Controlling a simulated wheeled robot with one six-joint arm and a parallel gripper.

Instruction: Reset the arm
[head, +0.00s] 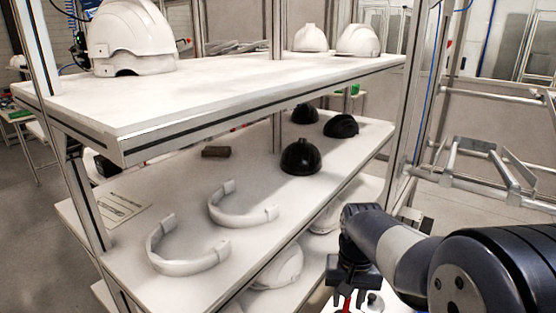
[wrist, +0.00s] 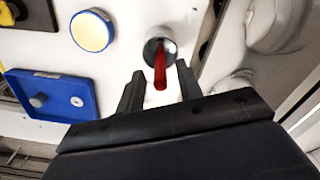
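My arm reaches in from the lower right of the head view. My gripper (head: 350,297) points down at the bottom edge there, partly cut off. In the wrist view my gripper (wrist: 160,80) has its two black fingers spread apart. A red rod-like thing (wrist: 160,72) sticks out of a round metal piece (wrist: 154,46) on a white surface and shows between the fingertips. Gaps show on both sides of it, so the fingers do not grip it. A bit of red (head: 347,304) also shows under the gripper in the head view.
A shelf rack's upper board (head: 230,85) holds white helmet shells (head: 130,40). The middle board (head: 160,205) holds white curved bands (head: 185,255) and black domes (head: 301,157). The wrist view shows a blue plate (wrist: 50,95) and a yellow disc (wrist: 90,32). A metal frame (head: 480,165) stands right.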

